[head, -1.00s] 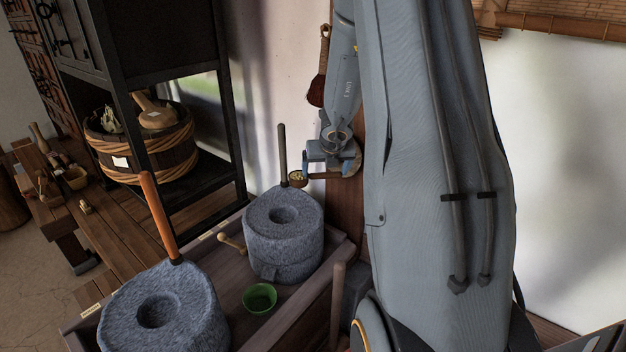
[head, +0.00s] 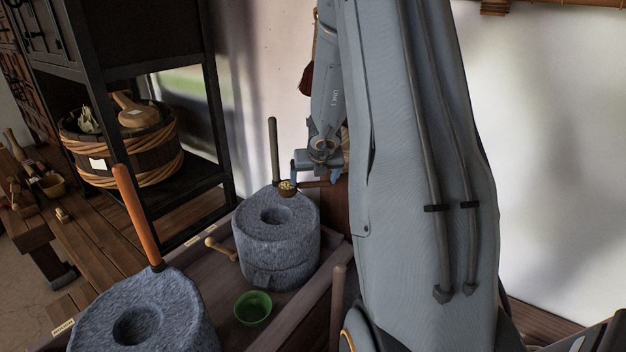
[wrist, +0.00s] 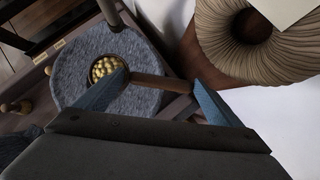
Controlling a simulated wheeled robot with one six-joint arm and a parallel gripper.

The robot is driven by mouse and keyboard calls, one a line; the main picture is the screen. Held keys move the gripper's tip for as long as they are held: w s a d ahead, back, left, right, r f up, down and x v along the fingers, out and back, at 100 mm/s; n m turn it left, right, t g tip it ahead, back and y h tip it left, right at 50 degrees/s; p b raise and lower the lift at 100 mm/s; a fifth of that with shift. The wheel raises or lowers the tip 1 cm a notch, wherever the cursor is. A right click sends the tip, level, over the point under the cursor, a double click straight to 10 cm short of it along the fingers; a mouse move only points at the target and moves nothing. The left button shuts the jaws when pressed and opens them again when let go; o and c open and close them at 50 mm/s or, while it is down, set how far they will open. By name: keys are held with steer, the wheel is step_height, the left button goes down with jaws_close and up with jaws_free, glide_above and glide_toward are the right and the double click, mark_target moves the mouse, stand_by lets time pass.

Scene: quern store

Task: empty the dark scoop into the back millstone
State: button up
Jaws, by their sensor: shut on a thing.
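My gripper (wrist: 165,84) is shut on the handle of the dark scoop (wrist: 150,80). The scoop's round bowl holds pale yellow grains (wrist: 107,66) and looks level. In the head view the scoop (head: 288,187) is above the right rim of the back millstone (head: 285,245), a grey stone with a round hole in its top and an upright dark handle (head: 274,150). In the wrist view the bowl overlaps the back millstone's top (wrist: 80,72) and hides its hole. My gripper (head: 312,180) is to the right of the bowl in the head view.
The front millstone (head: 170,315) has an orange handle (head: 137,215). A green bowl (head: 253,308) and a small wooden mallet (head: 220,249) lie in the tray between the stones. A dark shelf holds a wooden tub (head: 150,160). A ribbed tan object (wrist: 215,35) is near the gripper.

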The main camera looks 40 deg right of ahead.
mark_target(312, 188)
steer(key=shift+f+b, duration=2.65)
steer(key=shift+b, duration=0.4)
steer(key=shift+w+a+r+g+h+p, duration=0.15)
steer(key=shift+a+r+h+p, duration=0.1)
steer(key=shift+r+p, duration=0.15)
steer(key=shift+a+r+g+h+p, duration=0.15)
steer(key=shift+r+h+p, duration=0.15)
steer(key=shift+r, duration=0.2)
steer(key=shift+r+n, duration=0.1)
steer(key=shift+n, duration=0.2)
steer(key=shift+d+f, duration=0.2)
steer(key=shift+f, duration=0.1)
steer(key=shift+s+d+f+m+y+b, duration=0.25)
steer(key=shift+f+m+y+b, duration=0.15)
steer(key=shift+f+y+b, duration=0.35)
steer(key=shift+w+a+r+h+p, duration=0.1)
steer(key=shift+a+r+h+p, duration=0.25)
steer(key=shift+r, duration=0.3)
steer(key=shift+r+n+h+p, duration=0.35)
steer(key=shift+r+h, duration=0.15)
steer(key=shift+h, duration=0.15)
